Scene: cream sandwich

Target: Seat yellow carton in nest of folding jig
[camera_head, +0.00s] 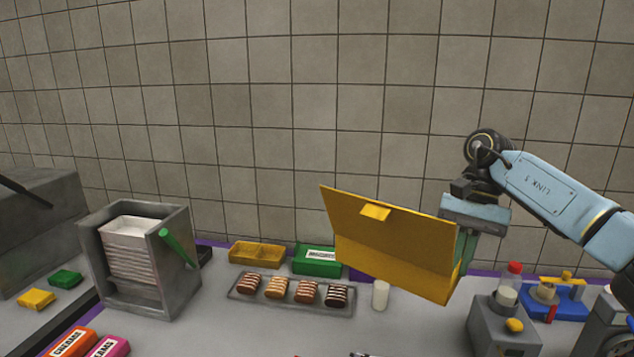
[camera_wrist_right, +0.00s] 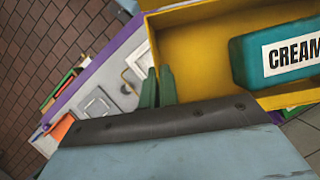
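The yellow carton (camera_head: 390,245) is held up in the air in the head view, tilted, with its flap side facing me. My right gripper (camera_head: 466,250) is at its right end. In the right wrist view the carton (camera_wrist_right: 195,55) is open, and a teal block labelled CREAM (camera_wrist_right: 270,55) lies inside. The green fingers (camera_wrist_right: 160,88) of my right gripper are close together at the carton's wall and appear shut on it. A pale plate with a square outline (camera_wrist_right: 98,103) shows below; I cannot tell whether it is the folding jig. My left gripper is not in view.
A grey rack of white trays (camera_head: 135,255) with a green handle stands left. A tray of striped bars (camera_head: 290,292), a yellow tray (camera_head: 255,254) and a green box (camera_head: 317,260) lie at the back. A grey device (camera_head: 500,325) and blue fixture (camera_head: 570,303) stand right.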

